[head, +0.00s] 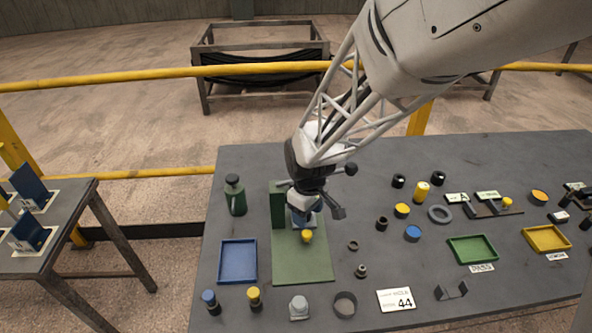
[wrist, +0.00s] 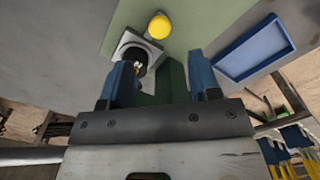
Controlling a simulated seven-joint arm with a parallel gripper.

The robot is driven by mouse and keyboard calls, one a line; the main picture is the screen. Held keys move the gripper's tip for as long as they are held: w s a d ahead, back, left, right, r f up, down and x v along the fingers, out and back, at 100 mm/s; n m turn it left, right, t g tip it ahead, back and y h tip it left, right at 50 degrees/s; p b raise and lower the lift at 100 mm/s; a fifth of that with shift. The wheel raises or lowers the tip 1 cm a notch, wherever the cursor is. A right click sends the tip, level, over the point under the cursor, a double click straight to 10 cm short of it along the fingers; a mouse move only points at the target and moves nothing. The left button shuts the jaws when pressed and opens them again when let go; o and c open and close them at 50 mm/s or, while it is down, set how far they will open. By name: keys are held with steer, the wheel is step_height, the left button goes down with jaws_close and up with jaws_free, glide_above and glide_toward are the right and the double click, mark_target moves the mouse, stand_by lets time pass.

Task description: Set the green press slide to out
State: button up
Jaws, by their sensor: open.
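The green press has a flat green base plate (head: 305,262) and a green upright (head: 277,205) at its back left. A yellow knob (head: 307,237) shows over the plate, just in front of my gripper (head: 304,215). In the wrist view the yellow knob (wrist: 160,27) lies beyond a pale square block with a dark round part (wrist: 130,48). My gripper (wrist: 163,78) is open, its blue fingers apart, with green upright (wrist: 172,80) showing between them. I cannot tell whether a finger touches the block. My wrist hides part of the press in the head view.
A blue tray (head: 238,261) and a green bottle (head: 235,195) stand left of the press. Several knobs and rings (head: 345,304) lie in front and right. A rail with a yellow knob (head: 507,202), a green tray (head: 472,249) and a yellow tray (head: 547,238) are farther right.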

mark_target(307, 233)
steer(key=shift+f, duration=0.1)
steer(key=shift+f, duration=3.8)
jaws_close()
